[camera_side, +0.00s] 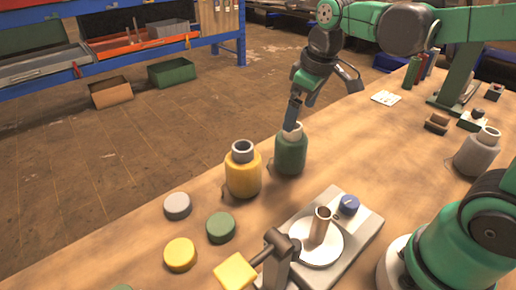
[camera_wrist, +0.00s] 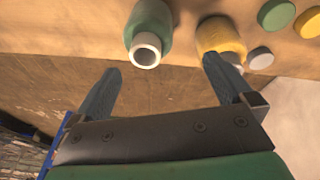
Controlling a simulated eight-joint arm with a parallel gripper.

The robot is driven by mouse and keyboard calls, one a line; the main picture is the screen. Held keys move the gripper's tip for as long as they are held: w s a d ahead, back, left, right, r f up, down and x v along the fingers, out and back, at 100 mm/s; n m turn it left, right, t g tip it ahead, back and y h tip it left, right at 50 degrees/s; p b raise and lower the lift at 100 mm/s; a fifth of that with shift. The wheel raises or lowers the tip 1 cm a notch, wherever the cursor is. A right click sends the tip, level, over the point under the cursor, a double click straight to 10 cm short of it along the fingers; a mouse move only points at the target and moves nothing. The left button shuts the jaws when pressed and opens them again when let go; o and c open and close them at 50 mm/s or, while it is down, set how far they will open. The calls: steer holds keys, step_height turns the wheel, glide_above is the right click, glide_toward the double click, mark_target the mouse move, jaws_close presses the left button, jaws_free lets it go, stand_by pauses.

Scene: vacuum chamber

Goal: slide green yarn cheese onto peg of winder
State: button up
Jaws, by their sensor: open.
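The green yarn cheese (camera_side: 291,153) stands upright on the wooden table, with a pale core tube showing at its top. It also shows in the wrist view (camera_wrist: 152,22), ahead of and between the finger lines. My gripper (camera_side: 292,118) is at the cheese's top in the side view, with fingers pointing down. In the wrist view my gripper (camera_wrist: 162,66) has its fingers wide apart and nothing between them; whether it touches the cheese is unclear. The winder (camera_side: 362,234) has a bare upright metal peg (camera_side: 320,226) on a white disc, nearer the side camera.
A yellow yarn cheese (camera_side: 243,175) stands close left of the green one. A grey cheese (camera_side: 477,153) stands far right. Grey, green and yellow round caps (camera_side: 180,254) lie at front left.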

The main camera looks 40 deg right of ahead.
mark_target(291, 148)
steer(key=w+d+f+n+g, duration=0.2)
steer(key=w+f, duration=0.1)
steer(key=f, duration=0.3)
steer(key=shift+f+g, duration=0.3)
steer(key=shift+g, duration=0.1)
jaws_close()
stand_by(0.3)
